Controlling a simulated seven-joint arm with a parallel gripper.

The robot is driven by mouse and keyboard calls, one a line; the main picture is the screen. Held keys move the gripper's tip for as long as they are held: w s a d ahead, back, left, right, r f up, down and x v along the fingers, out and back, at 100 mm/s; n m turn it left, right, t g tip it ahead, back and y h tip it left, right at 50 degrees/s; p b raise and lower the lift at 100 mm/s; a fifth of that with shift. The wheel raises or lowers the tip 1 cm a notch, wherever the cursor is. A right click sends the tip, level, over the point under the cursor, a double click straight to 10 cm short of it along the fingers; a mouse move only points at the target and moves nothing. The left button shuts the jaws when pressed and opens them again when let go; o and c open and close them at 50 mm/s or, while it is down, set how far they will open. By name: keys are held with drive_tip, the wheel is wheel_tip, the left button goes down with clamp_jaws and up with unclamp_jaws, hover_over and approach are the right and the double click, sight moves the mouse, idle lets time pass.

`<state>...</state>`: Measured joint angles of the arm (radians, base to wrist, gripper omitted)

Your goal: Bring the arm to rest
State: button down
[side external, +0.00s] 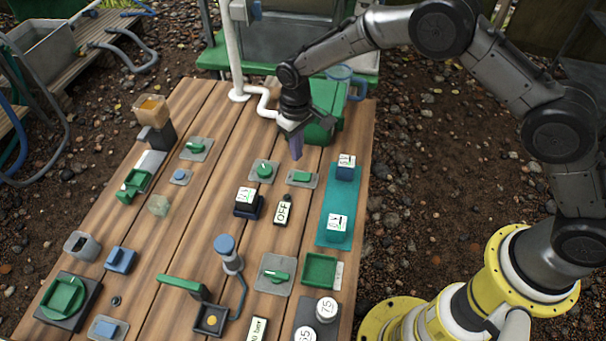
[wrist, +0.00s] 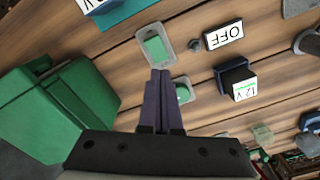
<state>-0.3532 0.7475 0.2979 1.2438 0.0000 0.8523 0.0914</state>
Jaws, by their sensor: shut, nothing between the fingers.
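My gripper (side external: 296,156) is shut and empty, with its dark purple fingers pressed together and pointing down. It hangs above the far part of the wooden table (side external: 228,128), with nothing held. In the wrist view, the fingertips (wrist: 160,73) appear just below a grey plate with a green rocker (wrist: 155,46) and partly cover a round green knob (wrist: 183,91). The side view shows the same rocker plate (side external: 303,178) and knob (side external: 263,171) on the tabletop. I cannot tell the exact height of the fingertips.
A green box (side external: 325,130) stands close behind my gripper. A white pipe (side external: 231,60) rises to its left. A black-based "12V" block (side external: 246,203), an OFF sign (side external: 283,211) and a teal mat (side external: 331,193) with two labelled blocks lie nearer the camera. Air above the table is open.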

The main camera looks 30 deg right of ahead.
drive_tip(key=shift+r, duration=0.1)
drive_tip(key=w+d+r+m+t, duration=0.1)
drive_tip(key=d+r+t, duration=0.15)
drive_tip(key=r, duration=0.65)
drive_tip(key=d+r+t, duration=0.1)
drive_tip(key=d+r, duration=0.2)
drive_tip(key=r, duration=0.5)
drive_tip(key=s+d+r+m+t, duration=0.1)
drive_tip(key=s+d+r, duration=0.3)
drive_tip(key=r, duration=0.2)
drive_tip(key=s+d+r+t, duration=0.1)
drive_tip(key=s+d+r, duration=0.2)
drive_tip(key=s+r, duration=0.3)
drive_tip(key=s+d+r+m, duration=0.1)
drive_tip(key=s+d+r, duration=0.1)
drive_tip(key=s, duration=0.4)
drive_tip(key=s+d+r, duration=0.3)
drive_tip(key=s, duration=0.4)
drive_tip(key=s+d+f, duration=0.1)
drive_tip(key=s+f, duration=0.7)
drive_tip(key=s, duration=0.4)
drive_tip(key=shift+f, duration=0.2)
